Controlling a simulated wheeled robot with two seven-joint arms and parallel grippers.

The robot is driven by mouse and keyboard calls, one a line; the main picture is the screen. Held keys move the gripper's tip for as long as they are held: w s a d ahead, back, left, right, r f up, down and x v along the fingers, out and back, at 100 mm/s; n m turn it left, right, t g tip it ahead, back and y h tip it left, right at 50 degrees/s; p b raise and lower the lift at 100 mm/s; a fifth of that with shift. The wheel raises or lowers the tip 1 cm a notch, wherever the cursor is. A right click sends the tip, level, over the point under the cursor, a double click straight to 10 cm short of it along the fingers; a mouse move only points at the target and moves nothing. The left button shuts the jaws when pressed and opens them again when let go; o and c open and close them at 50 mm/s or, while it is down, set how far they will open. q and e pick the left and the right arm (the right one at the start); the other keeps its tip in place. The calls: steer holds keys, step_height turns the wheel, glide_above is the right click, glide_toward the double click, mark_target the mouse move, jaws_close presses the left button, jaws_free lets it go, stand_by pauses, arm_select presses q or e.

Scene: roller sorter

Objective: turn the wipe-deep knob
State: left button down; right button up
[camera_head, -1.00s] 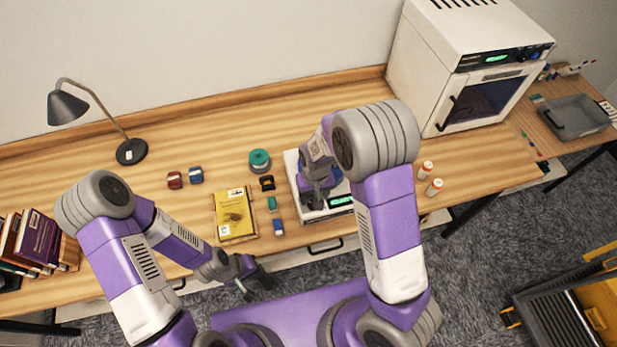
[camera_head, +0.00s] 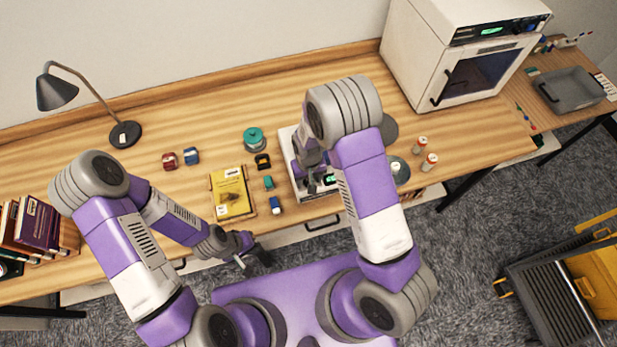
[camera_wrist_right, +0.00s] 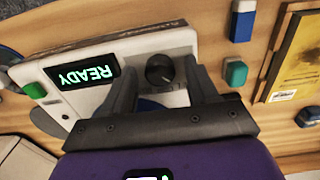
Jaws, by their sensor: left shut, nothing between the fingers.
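The white sorter box (camera_head: 318,192) sits on the table, mostly hidden by my right arm in the head view. Its front panel (camera_wrist_right: 75,97) shows in the right wrist view, with a lit READY display (camera_wrist_right: 84,74), a green button (camera_wrist_right: 34,90) and one black round knob (camera_wrist_right: 160,70). My right gripper (camera_wrist_right: 158,74) is open, one finger on each side of the knob, with visible gaps; the knob appears free of contact. It also shows in the head view (camera_head: 312,184), above the box. My left gripper (camera_head: 255,260) is shut and empty, in front of the table edge.
A yellow book (camera_head: 231,193), a teal block (camera_head: 269,183) and a blue block (camera_head: 275,205) lie left of the box. A grey disc (camera_head: 398,170) and two orange-white bottles (camera_head: 429,162) are to its right. A white oven (camera_head: 460,60) stands behind right.

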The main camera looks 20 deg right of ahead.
steer(key=c, duration=0.9)
steer(key=shift+c, duration=0.2)
steer(key=shift+m, duration=0.3)
steer(key=m, duration=0.3)
steer(key=shift+m+b, duration=0.3)
steer(key=shift+b, duration=0.1)
steer(key=shift+m, duration=2.3)
steer(key=o, duration=1)
steer(key=shift+o, duration=0.2)
